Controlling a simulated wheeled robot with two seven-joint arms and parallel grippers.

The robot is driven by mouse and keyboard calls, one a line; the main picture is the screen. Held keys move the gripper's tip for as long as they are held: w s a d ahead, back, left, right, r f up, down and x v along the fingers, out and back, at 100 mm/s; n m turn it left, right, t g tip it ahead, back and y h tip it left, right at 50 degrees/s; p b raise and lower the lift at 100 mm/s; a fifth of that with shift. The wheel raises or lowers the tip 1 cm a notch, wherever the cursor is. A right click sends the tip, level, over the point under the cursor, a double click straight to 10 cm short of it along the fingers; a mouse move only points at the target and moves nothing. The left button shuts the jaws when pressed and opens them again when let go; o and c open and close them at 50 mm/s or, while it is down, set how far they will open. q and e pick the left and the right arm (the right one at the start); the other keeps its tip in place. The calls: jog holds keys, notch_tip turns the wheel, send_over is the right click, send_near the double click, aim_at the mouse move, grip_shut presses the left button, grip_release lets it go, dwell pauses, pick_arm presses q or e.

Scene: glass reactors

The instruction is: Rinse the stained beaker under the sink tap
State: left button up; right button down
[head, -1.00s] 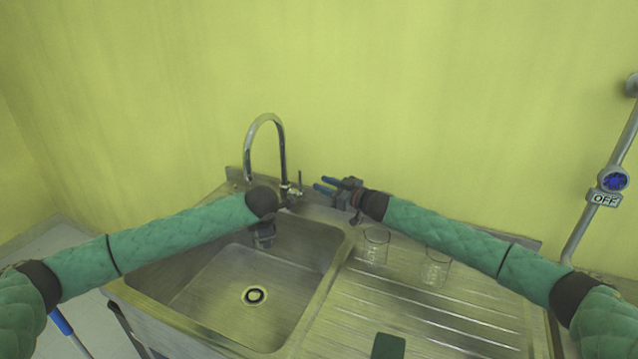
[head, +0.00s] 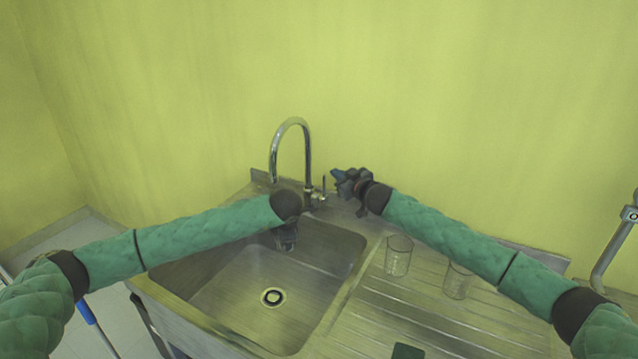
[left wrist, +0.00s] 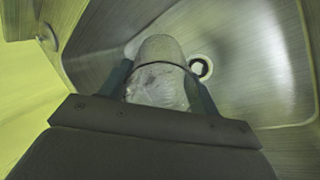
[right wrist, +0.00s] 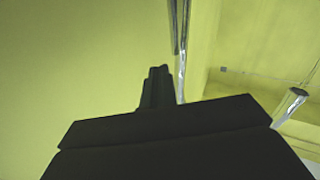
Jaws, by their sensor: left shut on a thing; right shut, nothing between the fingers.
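The stained beaker (left wrist: 160,85) is clear glass with greyish smears. My left gripper (left wrist: 158,72) is shut on it and holds it over the sink basin (left wrist: 250,75). In the head view my left gripper (head: 287,240) hangs in the rear of the basin, and the beaker is mostly hidden there by my wrist. The chrome tap (head: 292,124) arches above that wrist; I see no water stream. My right gripper (head: 339,176) is shut and empty, just right of the tap's upright lever (head: 324,187). Its closed fingers (right wrist: 157,86) show beside chrome metal in the right wrist view.
Two clear glass beakers (head: 398,256) (head: 458,281) stand on the ribbed drainboard (head: 370,318), under and near my right forearm. A dark green pad (head: 408,351) lies at the front. The drain (head: 272,297) is uncovered. The yellow wall (head: 430,100) is close behind the tap.

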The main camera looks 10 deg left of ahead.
jog(key=s+a+r+g+h, duration=0.3)
jog(key=s+h, duration=0.2)
jog(key=s+a+r+g+h, duration=0.2)
jog(key=s+a+r+h, duration=0.15)
jog(key=s+h, duration=0.25)
jog(key=w+d+f, duration=0.1)
jog(key=w+f, duration=0.7)
jog(key=w, duration=0.2)
dwell(0.4)
